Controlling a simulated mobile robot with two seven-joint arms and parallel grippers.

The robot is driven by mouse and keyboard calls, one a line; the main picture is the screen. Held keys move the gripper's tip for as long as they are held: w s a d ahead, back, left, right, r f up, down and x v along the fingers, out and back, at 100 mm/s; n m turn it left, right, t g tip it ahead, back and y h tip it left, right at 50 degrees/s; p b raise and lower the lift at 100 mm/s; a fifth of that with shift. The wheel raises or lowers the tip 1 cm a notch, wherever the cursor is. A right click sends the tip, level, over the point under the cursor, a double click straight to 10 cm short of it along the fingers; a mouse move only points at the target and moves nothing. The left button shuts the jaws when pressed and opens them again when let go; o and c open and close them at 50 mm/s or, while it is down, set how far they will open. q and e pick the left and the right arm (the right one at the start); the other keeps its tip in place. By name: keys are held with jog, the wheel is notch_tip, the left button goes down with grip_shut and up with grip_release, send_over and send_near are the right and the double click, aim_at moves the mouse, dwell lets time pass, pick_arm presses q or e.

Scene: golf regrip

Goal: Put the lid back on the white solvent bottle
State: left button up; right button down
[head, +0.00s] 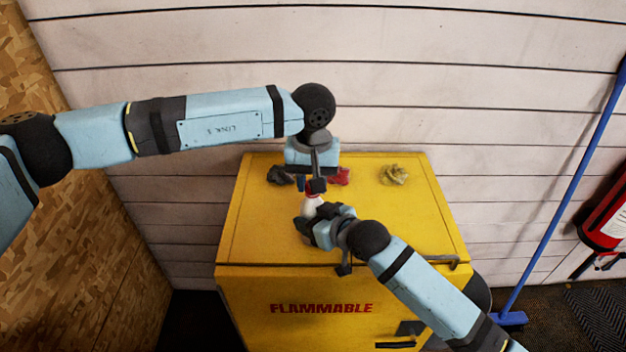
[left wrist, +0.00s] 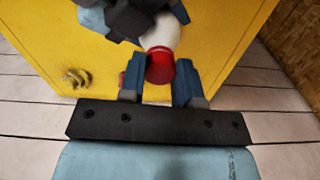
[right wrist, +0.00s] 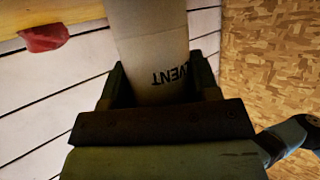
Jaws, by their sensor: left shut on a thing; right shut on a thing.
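The white solvent bottle (head: 309,207) is above the yellow cabinet top, with my right gripper (head: 318,226) shut around it. In the right wrist view the bottle (right wrist: 155,45) fills the space between the fingers, with upside-down "VENT" lettering. The red lid (left wrist: 160,66) is between the fingers of my left gripper (left wrist: 158,82), which is shut on it from above. The lid lines up with the bottle's top end (left wrist: 162,33) and seems to touch it. I cannot tell whether it is seated. In the head view the left gripper mostly hides the lid.
The yellow cabinet (head: 255,240), marked FLAMMABLE, stands against the white plank wall. On its top lie a dark rag (head: 279,176), a red rag (head: 340,176) and a yellowish rag (head: 394,175). A chipboard wall (head: 90,230) is on the left; a blue broom (head: 560,190) leans right.

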pick_arm(q)
jog(key=m, duration=0.4)
jog(key=shift+m, duration=0.3)
jog(key=m, duration=0.5)
jog(key=o, duration=0.9)
jog(key=shift+a, duration=0.1)
jog(key=shift+r, duration=2.25)
jog(key=shift+c, duration=0.4)
